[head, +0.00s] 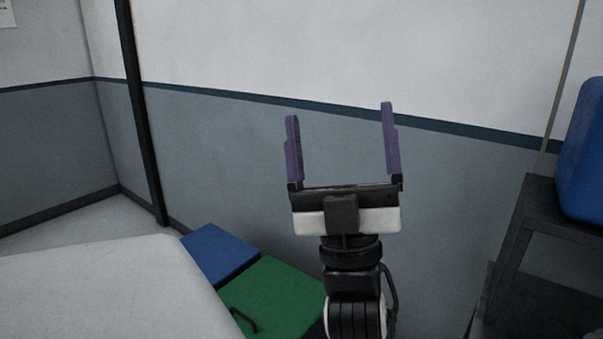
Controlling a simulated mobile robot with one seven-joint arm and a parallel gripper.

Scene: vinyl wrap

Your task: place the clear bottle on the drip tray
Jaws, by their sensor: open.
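My gripper (340,118) is raised in the middle of the head view, in front of the wall. Its two purple fingers point up and stand wide apart. It is open, with nothing between the fingers. I see no clear bottle and no drip tray in this view.
A pale surface (100,290) fills the lower left. A blue box (220,253) and a green box (270,295) with a dark handle stand low beside it. A dark stand (545,205) holds a blue container (585,150) at the right. A dark post (140,110) stands at the left.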

